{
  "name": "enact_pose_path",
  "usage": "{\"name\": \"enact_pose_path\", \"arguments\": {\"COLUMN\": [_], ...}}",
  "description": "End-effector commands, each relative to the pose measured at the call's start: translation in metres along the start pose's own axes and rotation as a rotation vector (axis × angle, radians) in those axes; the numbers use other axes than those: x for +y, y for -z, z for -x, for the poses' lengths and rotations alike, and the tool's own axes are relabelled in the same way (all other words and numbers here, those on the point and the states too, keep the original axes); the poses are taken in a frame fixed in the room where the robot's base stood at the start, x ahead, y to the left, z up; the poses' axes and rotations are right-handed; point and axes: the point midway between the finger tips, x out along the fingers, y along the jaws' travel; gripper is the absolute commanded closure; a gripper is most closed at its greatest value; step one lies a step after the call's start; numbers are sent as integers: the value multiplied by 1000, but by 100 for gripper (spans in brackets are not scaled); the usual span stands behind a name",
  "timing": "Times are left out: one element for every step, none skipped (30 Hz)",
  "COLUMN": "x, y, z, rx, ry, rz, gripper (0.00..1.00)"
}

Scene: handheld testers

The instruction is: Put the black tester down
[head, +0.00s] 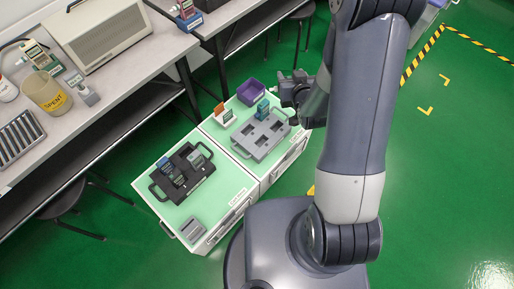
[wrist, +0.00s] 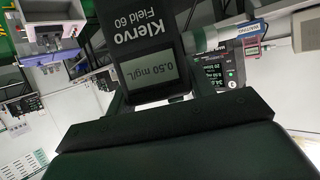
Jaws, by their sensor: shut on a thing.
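The black tester (wrist: 150,45) fills the upper middle of the wrist view, marked "Klervo Field 60", with a grey display reading 0.50 mg/L. My gripper (wrist: 158,92) is shut on it, and a dark gripper plate covers the lower part of that view. In the head view my gripper (head: 292,88) is at the upper middle, beyond the grey tray (head: 247,143) and beside the purple bin (head: 251,92). The tester cannot be made out clearly there. A black tray (head: 194,184) holding several small devices lies on the nearer mint-topped cabinet (head: 150,190).
A blue device (head: 262,109) stands at the grey tray, with an orange-and-white item (head: 222,115) left of it. A small grey block (head: 192,230) lies near the front cabinet edge. A bench (head: 110,95) at left carries a "SPENT" beaker (head: 47,92). Stools stand below.

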Motion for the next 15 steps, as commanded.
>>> {"name": "enact_pose_path", "arguments": {"x": [-4,-6,-10,-12,-15,-18,-21,-23,-26,-29,-31,-34,-36,-39,-42], "y": [-17,-21,-26,-30,-35,-40,-44,-48,-54,-58,-63,-68,-73,-77,-84], "z": [-11,-15,-20,-24,-27,-32,-35,-38,-43,-46,-49,-54,-57,-60,-64], "rx": [2,2,3,2,1,2,2,2,2,2,2,2,2,2,1], "ry": [22,36,55,70,85,104,118,132,151,166,179,198,213,227,245], "rz": [10,17,24,30,37,45,50,56,65,70,76,84,89,96,103], "gripper": [94,94,94,94,94,94,94,94,94,94,94,94,94,94,94]}}
